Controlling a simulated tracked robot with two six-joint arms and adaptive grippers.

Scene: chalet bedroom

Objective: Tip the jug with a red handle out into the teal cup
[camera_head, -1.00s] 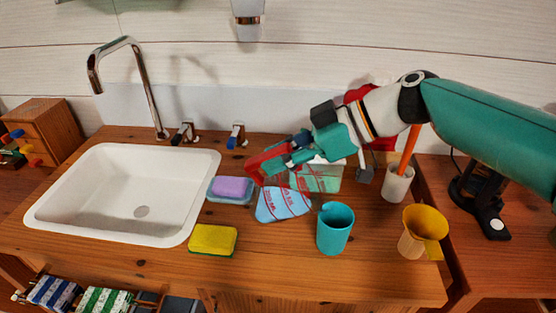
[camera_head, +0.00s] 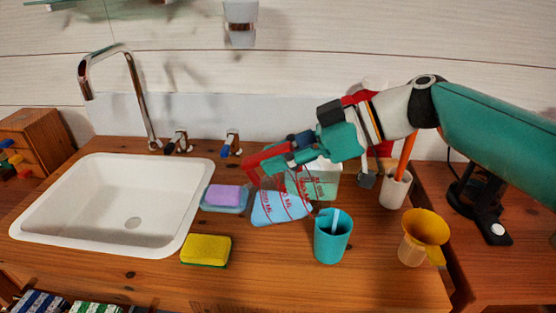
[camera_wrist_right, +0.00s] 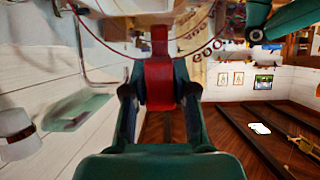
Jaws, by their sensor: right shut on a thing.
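The jug (camera_head: 280,208) is pale blue with red lettering, and its red handle (camera_head: 264,162) is at the upper left. My right gripper (camera_head: 280,155) is shut on the handle and holds the jug tilted, its body leaning right towards the cup. The red handle (camera_wrist_right: 158,85) shows between the fingers in the right wrist view. The teal cup (camera_head: 332,245) stands upright on the counter, just right of the jug and apart from it. A pale narrow piece (camera_head: 336,220) shows inside the cup's mouth. The jug's opening is not clear. My left gripper is out of view.
A pale green container (camera_head: 326,180) stands behind the jug. A yellow funnel-like cup (camera_head: 426,228) and a white holder (camera_head: 395,190) stand right. A yellow sponge (camera_head: 206,250), a purple soap (camera_head: 223,195) and the sink (camera_head: 60,240) are left.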

